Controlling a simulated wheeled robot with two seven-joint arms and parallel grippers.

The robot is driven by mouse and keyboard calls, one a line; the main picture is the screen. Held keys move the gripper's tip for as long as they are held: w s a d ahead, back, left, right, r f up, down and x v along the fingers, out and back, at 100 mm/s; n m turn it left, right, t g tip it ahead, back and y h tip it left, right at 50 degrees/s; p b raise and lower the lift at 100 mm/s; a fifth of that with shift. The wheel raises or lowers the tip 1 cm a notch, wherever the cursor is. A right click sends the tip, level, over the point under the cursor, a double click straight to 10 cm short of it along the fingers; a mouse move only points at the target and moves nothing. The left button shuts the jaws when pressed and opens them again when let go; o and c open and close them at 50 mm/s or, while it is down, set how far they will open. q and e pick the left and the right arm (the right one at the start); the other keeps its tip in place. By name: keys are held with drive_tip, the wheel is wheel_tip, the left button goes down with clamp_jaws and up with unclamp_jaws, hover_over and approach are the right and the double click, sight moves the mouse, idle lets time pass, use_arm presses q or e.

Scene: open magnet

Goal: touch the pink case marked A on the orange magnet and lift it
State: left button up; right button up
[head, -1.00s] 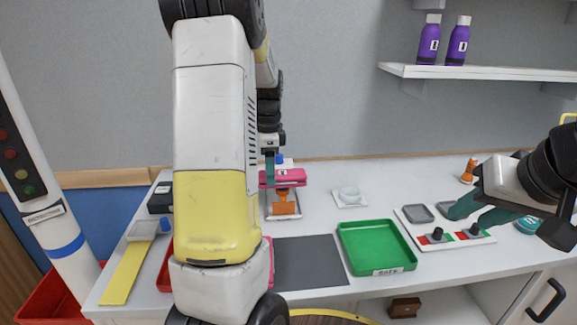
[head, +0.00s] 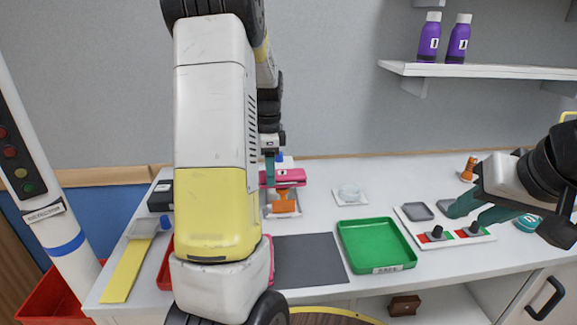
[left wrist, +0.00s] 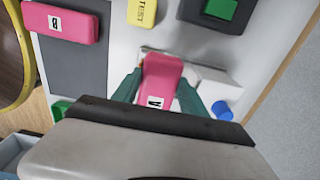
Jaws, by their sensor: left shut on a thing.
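The pink case marked A (head: 290,174) is in my left gripper (head: 270,172) above the back of the table. The left wrist view shows the pink case (left wrist: 161,78) between the two teal fingers (left wrist: 158,90), its label towards my wrist. The orange magnet (head: 285,198) stands on a pale base plate directly below the case in the head view. The two look in contact there, but I cannot be sure. The magnet is hidden in the left wrist view. My right gripper (head: 477,210) is open and empty over the right side of the table.
A second pink case, marked B (left wrist: 62,24), lies by the dark mat (head: 310,262). A green tray (head: 346,240) is right of the mat, with a white dish (head: 349,193) behind it. A panel with two knobs (head: 418,234) is below my right gripper. A blue knob (left wrist: 222,110) is near my left fingers.

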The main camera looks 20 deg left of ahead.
use_arm(q)
drive_tip(key=shift+f, duration=0.35)
drive_tip(key=shift+r, duration=1.3)
idle(1.8)
drive_tip(key=shift+r, duration=3.2)
drive_tip(key=shift+s, duration=0.15)
